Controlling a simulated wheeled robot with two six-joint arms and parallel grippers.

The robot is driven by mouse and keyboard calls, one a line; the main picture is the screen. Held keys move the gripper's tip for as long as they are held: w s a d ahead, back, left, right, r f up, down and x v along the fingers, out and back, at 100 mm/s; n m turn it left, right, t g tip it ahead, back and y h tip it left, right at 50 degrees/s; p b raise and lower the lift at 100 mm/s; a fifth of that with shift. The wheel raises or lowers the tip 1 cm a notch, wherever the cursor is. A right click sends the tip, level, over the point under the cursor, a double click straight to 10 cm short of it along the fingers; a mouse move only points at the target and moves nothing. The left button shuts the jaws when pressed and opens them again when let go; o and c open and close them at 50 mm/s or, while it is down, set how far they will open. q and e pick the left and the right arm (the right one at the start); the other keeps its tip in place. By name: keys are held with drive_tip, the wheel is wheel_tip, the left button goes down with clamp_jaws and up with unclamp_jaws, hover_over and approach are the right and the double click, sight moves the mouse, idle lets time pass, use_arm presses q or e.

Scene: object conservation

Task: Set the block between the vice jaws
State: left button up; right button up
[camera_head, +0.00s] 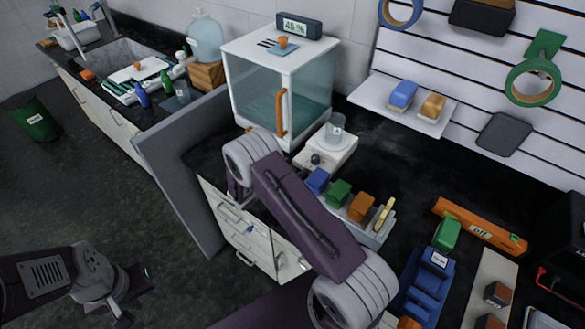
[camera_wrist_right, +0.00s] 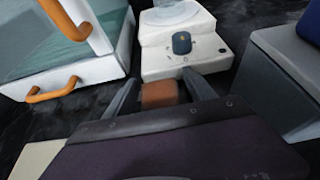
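A brown-orange block (camera_wrist_right: 160,94) shows between the two spread fingers of my right gripper (camera_wrist_right: 161,78) in the right wrist view. Dark gaps show on both sides of it, and I cannot tell its height relative to the fingertips. In the head view my right arm hides this block and the gripper. A blue vice-like fixture (camera_head: 424,286) with a small label is at the lower right of the counter. A green block (camera_head: 447,233) is at its far end. My left gripper (camera_head: 135,292) is at lower left over the floor, too small and dark to read.
A tray (camera_head: 378,236) holds blue, green and orange blocks and a yellow piece. A white scale (camera_head: 328,150) with a knob stands behind it, beside a glass cabinet (camera_head: 282,85) with an orange handle. An orange level (camera_head: 480,226) lies right of the green block. A shelf (camera_head: 375,92) carries two blocks.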

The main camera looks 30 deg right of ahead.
drive_tip(key=shift+r+p, duration=0.3)
drive_tip(key=b+v, duration=0.1)
drive_tip(key=v, duration=1.1)
drive_tip(key=shift+f, duration=0.15)
drive_tip(key=shift+o, duration=0.4)
